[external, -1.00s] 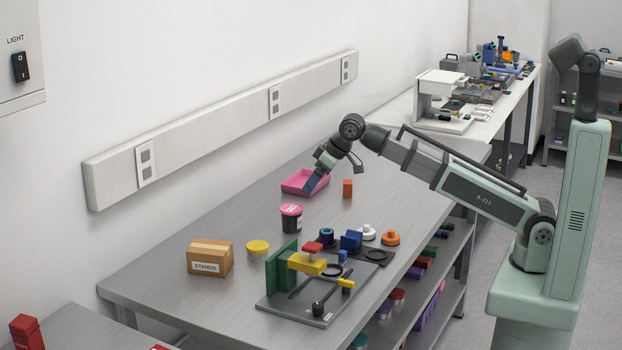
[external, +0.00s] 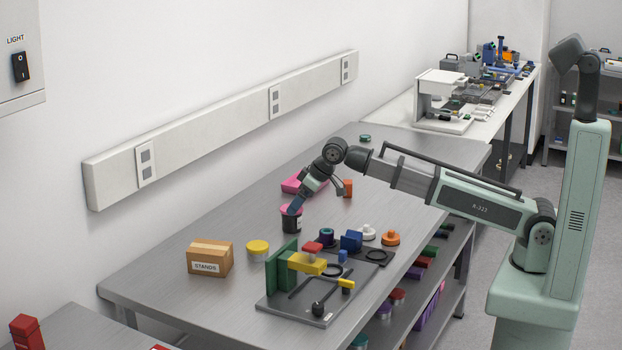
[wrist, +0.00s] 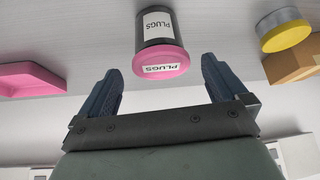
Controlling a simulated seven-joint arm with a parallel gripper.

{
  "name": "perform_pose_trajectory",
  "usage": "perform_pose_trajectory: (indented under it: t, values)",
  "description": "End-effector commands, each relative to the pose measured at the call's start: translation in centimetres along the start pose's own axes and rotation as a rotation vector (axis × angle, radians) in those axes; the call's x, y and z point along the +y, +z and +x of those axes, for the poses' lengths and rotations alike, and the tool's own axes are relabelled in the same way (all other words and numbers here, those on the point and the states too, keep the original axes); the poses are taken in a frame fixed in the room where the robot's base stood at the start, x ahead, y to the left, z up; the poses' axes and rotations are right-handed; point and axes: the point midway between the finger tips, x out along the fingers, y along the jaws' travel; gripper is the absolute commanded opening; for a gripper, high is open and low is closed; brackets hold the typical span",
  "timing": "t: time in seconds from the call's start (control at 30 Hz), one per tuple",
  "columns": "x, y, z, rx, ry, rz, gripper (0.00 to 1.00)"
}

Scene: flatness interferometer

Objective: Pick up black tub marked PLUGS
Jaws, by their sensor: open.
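The black tub marked PLUGS (external: 291,225) stands upright on the metal bench, with a pink lid. In the wrist view the tub (wrist: 155,27) shows its white PLUGS label on the side and another on the lid (wrist: 162,63). My gripper (wrist: 160,78) is open and empty, its two blue fingers apart, with the tub beyond the fingertips and roughly centred in the gap. In the external view my gripper (external: 296,204) is at the tub's top and hides part of the lid. I cannot tell whether it touches.
A pink tray (external: 291,185) lies behind the tub and an orange block (external: 348,188) stands to its right. A STANDS box (external: 209,258) and a yellow-lidded tub (external: 258,248) sit to the left. A fixture plate (external: 275,306) with several coloured parts is in front.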

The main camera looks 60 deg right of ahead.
Motion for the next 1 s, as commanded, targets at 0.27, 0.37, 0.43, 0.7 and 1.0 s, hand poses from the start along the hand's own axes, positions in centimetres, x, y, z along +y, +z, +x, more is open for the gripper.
perform_pose_trajectory:
  t: [0.27,0.37,0.43,0.7,1.0]
  values:
    - [-0.1,-0.2,3.3,-0.002,0.000,0.000,0.99]
    - [-0.1,-0.2,4.2,0.000,0.000,0.000,0.99]
    - [-0.1,-0.1,4.5,-0.001,0.000,0.000,0.99]
    - [-0.1,-0.1,4.5,0.000,0.000,0.000,0.93]
    - [-0.1,-0.1,4.5,0.000,0.000,0.000,0.65]
